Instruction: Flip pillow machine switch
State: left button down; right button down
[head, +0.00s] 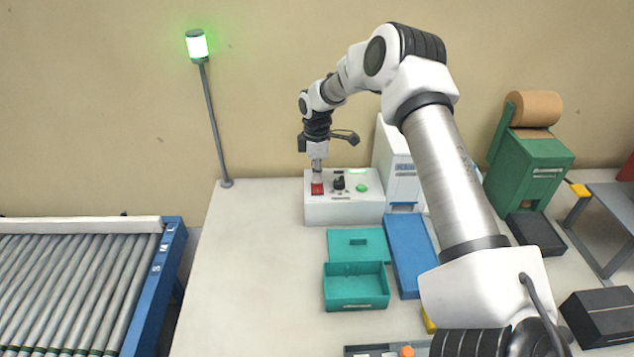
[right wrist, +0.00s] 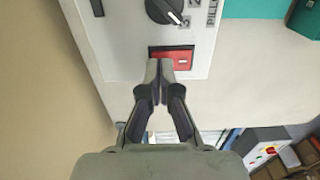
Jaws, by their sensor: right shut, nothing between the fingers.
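The white machine box (head: 343,210) stands on the table against the wall. Its top carries a red rocker switch (head: 317,189), a black knob (head: 339,183) and a green button (head: 361,188). My right gripper (head: 317,177) points down at the red switch and is shut and empty. In the right wrist view the red switch (right wrist: 184,60) sits in a dark frame below the black knob (right wrist: 165,9), beside lettering that starts "PILL". The closed fingertips (right wrist: 160,70) cover part of the switch's edge. I cannot tell whether they touch it. My left gripper is out of view.
A pole lamp (head: 197,45) glows green at the table's back left. A teal bin (head: 356,304), its teal lid (head: 357,245) and a blue tray (head: 409,262) lie in front of the box. A green machine (head: 532,165) stands right. The table's left part is clear beside the roller conveyor (head: 75,285).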

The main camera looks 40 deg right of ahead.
jog(key=shift+f, duration=0.55)
notch_tip(320, 180, up, 7)
jog(key=p, duration=0.5)
jog(key=shift+r+p, duration=0.1)
jog(key=shift+p, duration=0.25)
dwell(0.4)
